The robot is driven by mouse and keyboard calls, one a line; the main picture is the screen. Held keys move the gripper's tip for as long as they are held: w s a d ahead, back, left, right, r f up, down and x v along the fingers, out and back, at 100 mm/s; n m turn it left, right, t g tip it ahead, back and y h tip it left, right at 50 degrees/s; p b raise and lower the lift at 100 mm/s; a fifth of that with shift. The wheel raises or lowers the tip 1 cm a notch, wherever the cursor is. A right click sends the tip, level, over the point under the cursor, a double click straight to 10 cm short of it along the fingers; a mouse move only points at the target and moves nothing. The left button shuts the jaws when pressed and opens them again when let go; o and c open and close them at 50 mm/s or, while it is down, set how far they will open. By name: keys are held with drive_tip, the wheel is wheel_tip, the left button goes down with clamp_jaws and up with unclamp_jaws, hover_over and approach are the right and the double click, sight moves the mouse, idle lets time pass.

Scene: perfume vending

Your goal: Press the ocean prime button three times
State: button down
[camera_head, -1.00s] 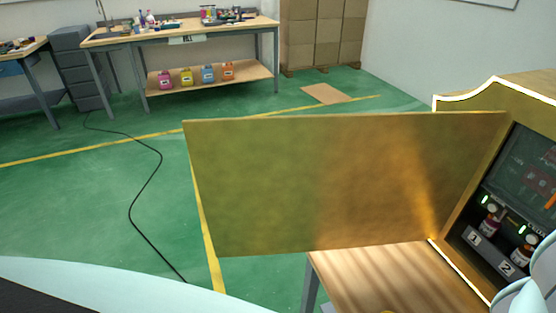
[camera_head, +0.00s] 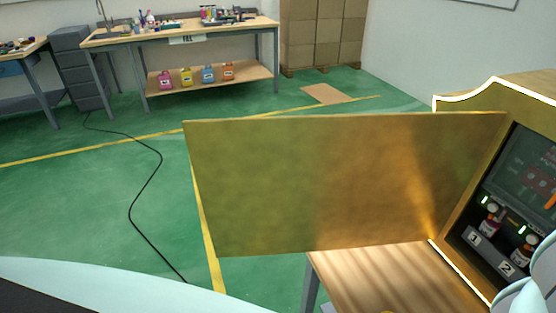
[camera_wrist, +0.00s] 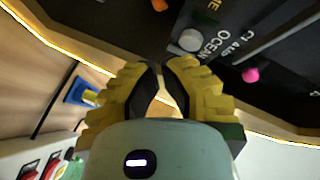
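In the wrist view, a dark panel carries the word "OCEAN" (camera_wrist: 208,42), seen tilted, with the rest of its name not readable. A pale grey round button (camera_wrist: 190,40) sits beside that word. My gripper (camera_wrist: 162,66) has yellow ribbed fingers with dark pads. Its fingertips are drawn together with nothing visible held, and they appear just below and left of the grey button; contact cannot be told. In the head view, the vending machine (camera_head: 462,103) stands at the right edge, its panel partly cut off and partly hidden by my arm.
A pink button (camera_wrist: 250,75) and an orange one (camera_wrist: 159,5) are on the same panel. A gold door panel (camera_head: 330,185) stands open left of the machine, above a wooden table (camera_head: 385,275). A workbench (camera_head: 180,35) and cardboard boxes (camera_head: 325,35) stand far back.

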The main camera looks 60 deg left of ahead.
drive_tip(key=shift+w+d, duration=0.15)
drive_tip(key=shift+w, duration=0.2)
drive_tip(key=shift+w+d+p, duration=0.1)
drive_tip(key=shift+w+p, duration=0.2)
drive_tip(key=shift+w, duration=0.15)
idle(0.7)
drive_tip(key=shift+s, duration=0.15)
drive_tip(key=shift+s+a+b, duration=0.3)
drive_tip(key=shift+s, duration=0.35)
drive_tip(key=s+b, duration=0.1)
drive_tip(key=s, duration=0.1)
drive_tip(key=s+a+b, duration=0.1)
drive_tip(key=s, duration=0.2)
idle(0.5)
